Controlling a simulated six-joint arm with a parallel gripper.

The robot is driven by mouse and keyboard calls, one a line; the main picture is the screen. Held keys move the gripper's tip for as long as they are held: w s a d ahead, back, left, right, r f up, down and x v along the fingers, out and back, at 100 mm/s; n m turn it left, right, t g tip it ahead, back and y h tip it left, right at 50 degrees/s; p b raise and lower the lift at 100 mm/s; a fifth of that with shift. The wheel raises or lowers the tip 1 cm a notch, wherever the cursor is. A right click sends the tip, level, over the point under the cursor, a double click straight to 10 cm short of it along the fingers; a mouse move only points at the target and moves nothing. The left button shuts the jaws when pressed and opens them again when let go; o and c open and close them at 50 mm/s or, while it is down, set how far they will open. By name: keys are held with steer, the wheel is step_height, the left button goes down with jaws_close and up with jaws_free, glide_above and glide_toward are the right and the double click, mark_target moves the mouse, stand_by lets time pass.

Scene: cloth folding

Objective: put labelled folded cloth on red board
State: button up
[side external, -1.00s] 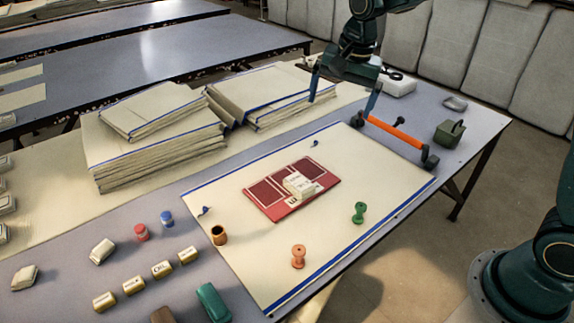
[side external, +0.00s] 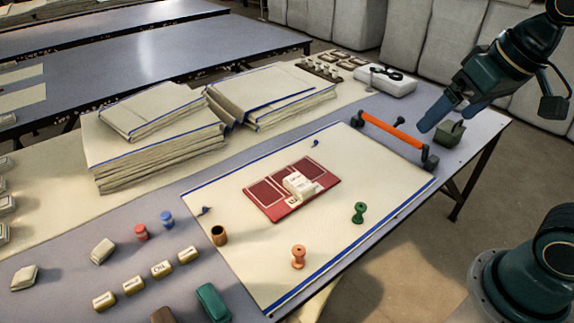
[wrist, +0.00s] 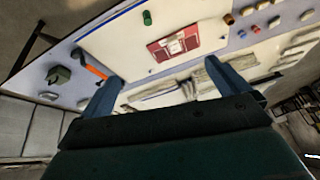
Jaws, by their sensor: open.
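The red board (side external: 268,198) lies flat on the large cream cloth with blue edges (side external: 335,235). It has darker red panels. A small white labelled folded cloth (side external: 299,184) rests on the board, on its right part. In the wrist view the red board (wrist: 160,53) and the white labelled cloth (wrist: 177,44) show near the top middle. My gripper (side external: 440,115) is high at the right, above the table's far right end, well apart from the board. In the wrist view its two fingers (wrist: 172,88) are spread wide with nothing between them.
An orange bar on dark mounts (side external: 396,133) and a green box (side external: 449,132) stand near my gripper. Green (side external: 358,212) and orange (side external: 298,256) spools stand on the cream cloth. Tall cloth stacks (side external: 155,150) fill the back left. Several labelled rolls lie at the front left.

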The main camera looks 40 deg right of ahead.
steer(key=s, duration=0.1)
steer(key=s+f+n, duration=0.1)
steer(key=s, duration=0.1)
steer(key=s+n, duration=0.1)
steer(key=s, duration=0.1)
steer(key=shift+f+t, duration=0.3)
